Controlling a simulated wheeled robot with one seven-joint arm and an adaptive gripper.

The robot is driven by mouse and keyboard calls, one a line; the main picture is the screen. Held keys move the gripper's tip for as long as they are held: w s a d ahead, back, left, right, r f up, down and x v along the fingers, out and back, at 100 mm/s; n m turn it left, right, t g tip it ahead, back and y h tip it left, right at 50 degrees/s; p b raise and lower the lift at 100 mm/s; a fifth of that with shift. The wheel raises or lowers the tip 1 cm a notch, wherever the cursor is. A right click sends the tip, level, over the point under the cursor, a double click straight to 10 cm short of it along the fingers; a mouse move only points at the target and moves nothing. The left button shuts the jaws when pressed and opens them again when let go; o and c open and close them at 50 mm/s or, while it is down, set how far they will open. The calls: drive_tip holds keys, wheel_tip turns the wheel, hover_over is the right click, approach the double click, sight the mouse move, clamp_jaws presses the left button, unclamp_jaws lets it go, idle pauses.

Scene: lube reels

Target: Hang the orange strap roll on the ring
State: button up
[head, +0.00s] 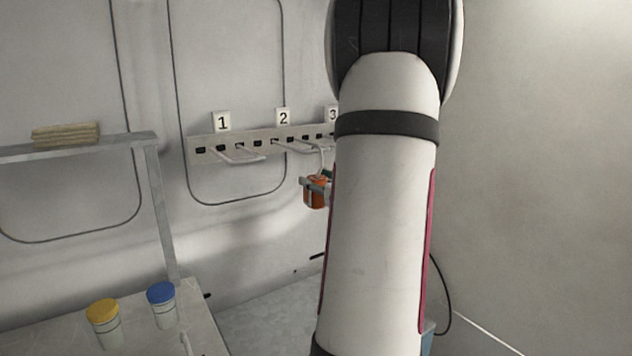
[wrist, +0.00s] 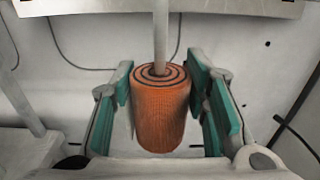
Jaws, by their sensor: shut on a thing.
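The orange strap roll (wrist: 160,112) stands upright between the green-padded fingers of my gripper (wrist: 163,88). My gripper is shut on it. In the head view the roll (head: 315,194) is below the wall rail near label 3, partly covered by my gripper. A pale rod (wrist: 161,38) comes down to the roll's spiral top, at its centre; I cannot tell whether it enters the core. In the head view a pale curved hook (head: 322,158) is right above the roll. Which piece is the ring is unclear, and my arm hides the rail's right part.
The wall rail (head: 258,142) has labels 1 and 2 and protruding prongs. At left is a grey shelf (head: 75,147) with a tan stack (head: 67,134). Below, a yellow-lidded jar (head: 103,322) and a blue-lidded jar (head: 162,303) stand on a table.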

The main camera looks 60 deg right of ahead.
drive_tip(key=o, duration=1.4)
drive_tip(key=v, duration=1.2)
